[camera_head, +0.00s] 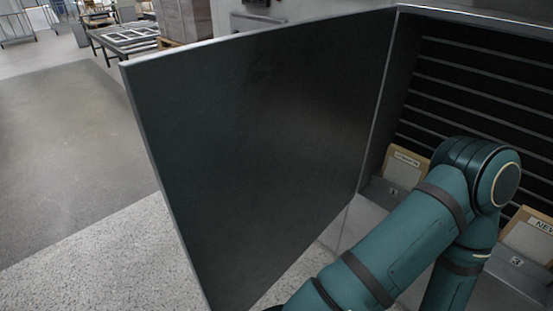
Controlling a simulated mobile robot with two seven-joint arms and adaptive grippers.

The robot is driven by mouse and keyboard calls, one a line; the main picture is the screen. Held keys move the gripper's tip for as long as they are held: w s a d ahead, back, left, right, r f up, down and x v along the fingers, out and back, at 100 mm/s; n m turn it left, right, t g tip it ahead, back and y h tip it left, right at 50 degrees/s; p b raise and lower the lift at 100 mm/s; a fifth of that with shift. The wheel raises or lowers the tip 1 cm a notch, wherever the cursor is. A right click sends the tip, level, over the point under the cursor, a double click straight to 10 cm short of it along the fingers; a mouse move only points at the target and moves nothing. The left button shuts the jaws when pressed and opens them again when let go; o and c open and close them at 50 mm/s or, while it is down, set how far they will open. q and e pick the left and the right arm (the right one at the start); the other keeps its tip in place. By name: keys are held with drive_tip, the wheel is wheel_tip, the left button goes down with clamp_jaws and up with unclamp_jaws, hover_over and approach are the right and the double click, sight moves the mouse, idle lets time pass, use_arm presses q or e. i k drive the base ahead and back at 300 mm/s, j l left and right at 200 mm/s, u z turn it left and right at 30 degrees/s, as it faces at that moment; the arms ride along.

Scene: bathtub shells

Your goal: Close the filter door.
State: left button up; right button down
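The filter door (262,150) is a large dark grey panel. It stands wide open, swung out to the left of the cabinet (398,95), and joins it along an upright edge near the picture's upper middle. The cabinet's inside is dark with pale horizontal slats (480,85). One of my teal arms reaches up from the bottom, bends at the right and covers part of the cabinet's opening. It looks apart from the door, though depth is hard to judge. Neither of my grippers shows.
Framed filters stand low in the cabinet, one at the left (404,166) and one marked "NEW" (530,236) at the right, in grey numbered holders. Speckled floor (100,250) left of the door is clear. A metal table (130,38) and stacked boxes (184,18) stand far behind.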

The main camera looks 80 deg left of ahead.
sight(255, 142)
drive_tip(key=k, duration=0.5)
drive_tip(key=k+l, duration=0.15)
drive_tip(key=k, duration=0.3)
drive_tip(key=k+j+z, duration=0.15)
drive_tip(key=k, duration=0.25)
drive_tip(key=k+z, duration=0.1)
drive_tip(key=k, duration=0.35)
drive_tip(key=j+u, duration=0.4)
drive_tip(key=j, duration=0.35)
drive_tip(key=j+u, duration=0.4)
drive_tip(key=j, duration=0.3)
drive_tip(key=i+j+u, duration=0.2)
drive_tip(key=j+u, duration=0.15)
